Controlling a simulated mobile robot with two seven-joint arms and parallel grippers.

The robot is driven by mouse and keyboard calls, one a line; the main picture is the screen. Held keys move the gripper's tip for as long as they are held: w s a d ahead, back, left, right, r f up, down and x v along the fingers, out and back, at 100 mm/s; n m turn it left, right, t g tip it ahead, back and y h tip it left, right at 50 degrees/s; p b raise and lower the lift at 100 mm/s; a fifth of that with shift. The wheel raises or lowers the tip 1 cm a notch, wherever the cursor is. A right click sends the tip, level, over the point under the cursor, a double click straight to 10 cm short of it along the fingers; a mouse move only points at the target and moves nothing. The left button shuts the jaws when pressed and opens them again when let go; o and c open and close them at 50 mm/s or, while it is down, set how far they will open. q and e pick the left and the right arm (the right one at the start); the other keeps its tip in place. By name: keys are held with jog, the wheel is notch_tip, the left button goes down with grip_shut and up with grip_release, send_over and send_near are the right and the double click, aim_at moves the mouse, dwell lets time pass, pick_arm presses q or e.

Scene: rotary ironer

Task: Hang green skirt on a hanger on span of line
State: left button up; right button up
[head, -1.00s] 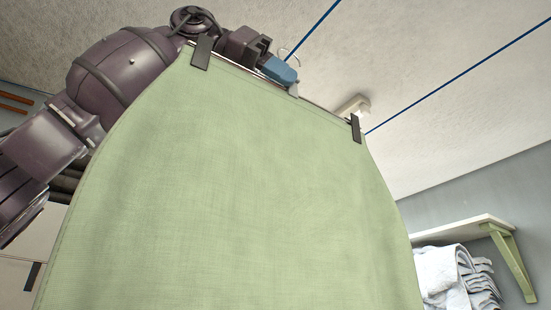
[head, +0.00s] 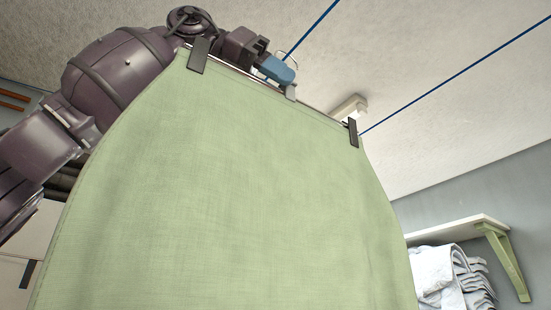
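The green skirt (head: 225,190) fills the middle of the head view and hangs from a clip hanger. Its waist is held by two dark clips, one at the left (head: 199,55) and one at the right (head: 352,132). The hanger's hook (head: 288,55) stands up above the skirt, close to the near blue line (head: 310,33); I cannot tell whether they touch. My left gripper (head: 274,70), with a blue part at its tip, is at the hanger's middle, behind the skirt's top edge. Its fingers look closed on the hanger, partly hidden. My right gripper is not in view.
A second blue line (head: 455,81) runs along the ceiling to the right. A white shelf (head: 455,229) on a green bracket (head: 505,262) is at the lower right, with white towels (head: 447,278) below it. A white ceiling fixture (head: 349,107) is behind the skirt.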

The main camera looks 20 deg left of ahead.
pick_arm(q)
jog(key=o, duration=0.3)
jog(key=shift+o, duration=0.2)
jog(key=shift+a, duration=0.1)
jog(key=v, duration=1)
jog(key=shift+s+a+r+p, duration=0.2)
jog(key=shift+s+p, duration=0.05)
jog(key=shift+p, duration=0.1)
